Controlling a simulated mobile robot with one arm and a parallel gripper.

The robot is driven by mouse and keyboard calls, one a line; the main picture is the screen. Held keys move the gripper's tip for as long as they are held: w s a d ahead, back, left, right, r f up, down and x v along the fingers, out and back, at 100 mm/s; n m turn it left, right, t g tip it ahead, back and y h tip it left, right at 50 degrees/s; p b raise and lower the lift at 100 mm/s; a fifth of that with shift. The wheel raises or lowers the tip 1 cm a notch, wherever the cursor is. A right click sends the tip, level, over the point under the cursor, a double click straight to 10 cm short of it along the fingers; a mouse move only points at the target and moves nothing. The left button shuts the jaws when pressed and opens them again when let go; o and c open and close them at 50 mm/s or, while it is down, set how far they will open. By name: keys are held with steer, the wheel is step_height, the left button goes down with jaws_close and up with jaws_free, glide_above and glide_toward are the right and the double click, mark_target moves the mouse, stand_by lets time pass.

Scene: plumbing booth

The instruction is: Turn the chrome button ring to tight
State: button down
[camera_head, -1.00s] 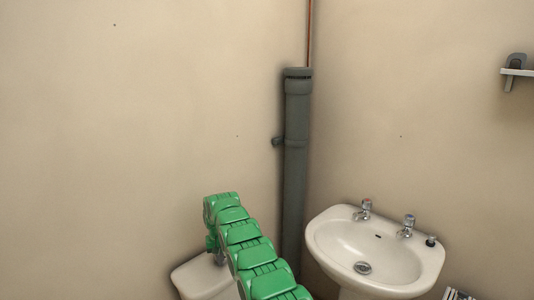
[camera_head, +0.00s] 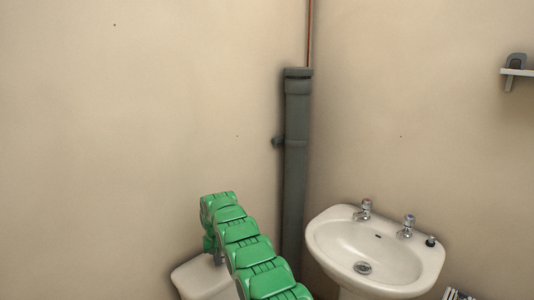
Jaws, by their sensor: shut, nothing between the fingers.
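The white cistern (camera_head: 196,281) stands at the lower left of the head view, partly covered by my green arm. A small grey piece (camera_head: 218,259) shows at the cistern's top, close beside my arm. It is too small and too covered to tell whether it is the chrome button ring. The end of my arm bends down over the back of the cistern lid. My gripper is hidden behind or below the arm links, so its fingers and any contact with the ring do not show.
A white basin (camera_head: 335,243) with two chrome taps (camera_head: 364,210) and a small dark item (camera_head: 430,241) stands to the right. A grey vertical pipe (camera_head: 295,160) runs up the corner.

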step_height(320, 180, up, 6)
steer(key=shift+f, duration=0.1)
stand_by(0.5)
steer(key=shift+w, duration=0.1)
steer(key=shift+w+d+f, duration=0.1)
steer(key=shift+d+f, duration=0.25)
steer(key=shift+f, duration=0.65)
steer(key=shift+w+d+f, duration=0.15)
steer(key=shift+d+f, duration=0.25)
steer(key=shift+f, duration=0.6)
steer(key=shift+w+d+f, duration=0.1)
steer(key=shift+d+f, duration=0.25)
steer(key=shift+f, duration=0.65)
steer(key=shift+a, duration=0.15)
steer(key=shift+s+r, duration=0.15)
steer(key=shift+s, duration=0.15)
